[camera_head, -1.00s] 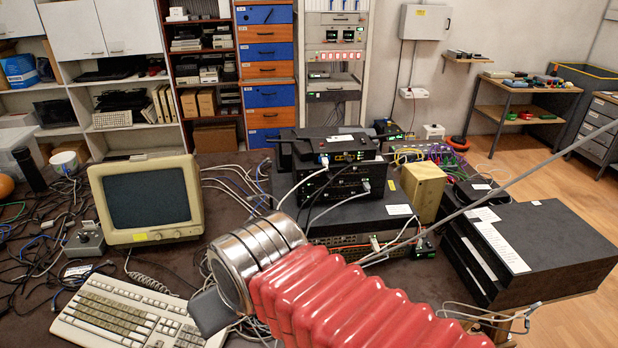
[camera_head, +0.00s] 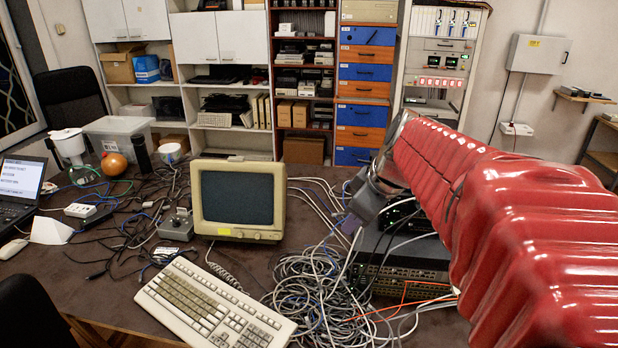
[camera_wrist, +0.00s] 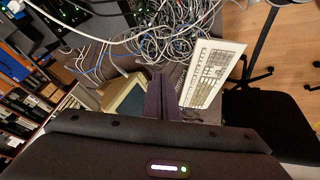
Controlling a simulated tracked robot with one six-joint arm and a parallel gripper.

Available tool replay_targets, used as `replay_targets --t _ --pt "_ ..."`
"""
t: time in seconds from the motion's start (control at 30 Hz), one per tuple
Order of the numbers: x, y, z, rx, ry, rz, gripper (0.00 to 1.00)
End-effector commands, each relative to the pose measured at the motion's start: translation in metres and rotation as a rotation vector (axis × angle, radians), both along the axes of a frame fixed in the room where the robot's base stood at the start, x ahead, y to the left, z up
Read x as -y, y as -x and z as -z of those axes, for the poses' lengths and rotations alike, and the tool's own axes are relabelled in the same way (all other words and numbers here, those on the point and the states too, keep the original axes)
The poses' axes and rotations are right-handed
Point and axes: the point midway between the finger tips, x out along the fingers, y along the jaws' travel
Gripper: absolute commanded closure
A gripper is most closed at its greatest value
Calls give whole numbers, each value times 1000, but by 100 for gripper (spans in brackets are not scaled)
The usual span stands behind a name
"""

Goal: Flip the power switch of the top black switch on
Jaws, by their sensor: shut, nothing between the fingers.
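In the wrist view, black gear with green lights (camera_wrist: 97,8) lies at the top left edge. I cannot make out a power switch. My gripper (camera_wrist: 165,98) points down in the wrist view with its dark fingers together and empty. It also shows in the head view (camera_head: 350,226), beside the stack's left side, above the cables.
A CRT monitor (camera_head: 240,198) and keyboard (camera_head: 212,305) stand further left. A laptop (camera_head: 20,188) is at the far left.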

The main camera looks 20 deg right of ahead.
Motion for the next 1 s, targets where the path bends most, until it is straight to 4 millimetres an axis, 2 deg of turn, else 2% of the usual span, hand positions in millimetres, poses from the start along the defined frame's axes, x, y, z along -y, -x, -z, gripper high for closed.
replay_targets --t 0.03,0.3,0.4,0.5,0.67,1.0 --pt "20 -5 0 6 10 -17 100" --pt "121 -22 -1 78 98 -173 100" --pt "155 -22 0 105 134 -221 100" --pt "180 -21 1 125 165 -257 100" --pt "195 -20 1 139 188 -284 100" --pt "194 -21 2 139 188 -287 100"
